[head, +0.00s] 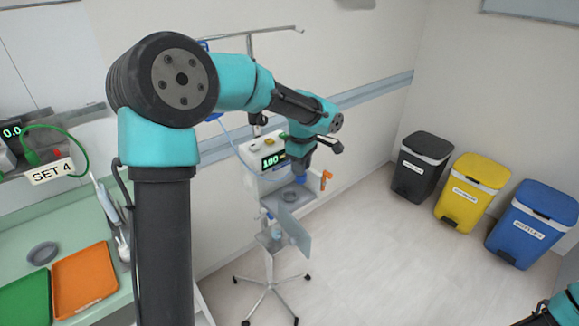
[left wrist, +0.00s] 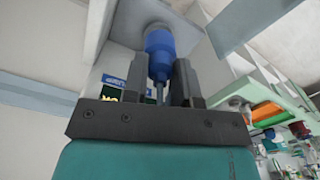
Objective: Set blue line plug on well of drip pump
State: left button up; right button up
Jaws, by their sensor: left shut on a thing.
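The drip pump (head: 262,158) is a white box on a wheeled stand, with a green "100" display. Its grey shelf carries a dark round well (head: 290,196). My left gripper (head: 299,172) is over this shelf, pointing down, and shut on the blue line plug (head: 298,181). In the left wrist view, the plug (left wrist: 159,52) stands between the fingers (left wrist: 161,85), its far end close to the grey shelf. I cannot tell whether it touches the well. Part of my right arm is at the lower right edge of the head view; its jaws are unclear.
An orange tray (head: 85,281), a green tray (head: 25,300) and a grey ring-shaped dish (head: 42,253) are on the left counter. An orange tap (head: 326,179) is beside the pump. Black (head: 420,168), yellow (head: 468,190) and blue (head: 533,225) bins line the right wall.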

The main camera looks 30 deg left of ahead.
pick_arm(q)
jog(key=a+n, duration=0.1)
jog(key=n, duration=0.1)
jog(key=a+f+n, duration=0.1)
jog(key=n, duration=0.1)
jog(key=a+n, duration=0.1)
jog(key=n, duration=0.1)
jog(key=shift+s+a+f, duration=0.15)
jog(key=shift+a+f, duration=0.1)
jog(key=shift+a, duration=0.1)
jog(key=shift+f, duration=0.2)
jog(key=shift+f, duration=2)
jog(key=shift+f, duration=1.25)
dwell(1.3)
jog(key=o, duration=1)
jog(key=shift+r, duration=0.1)
jog(key=shift+r, duration=3.4)
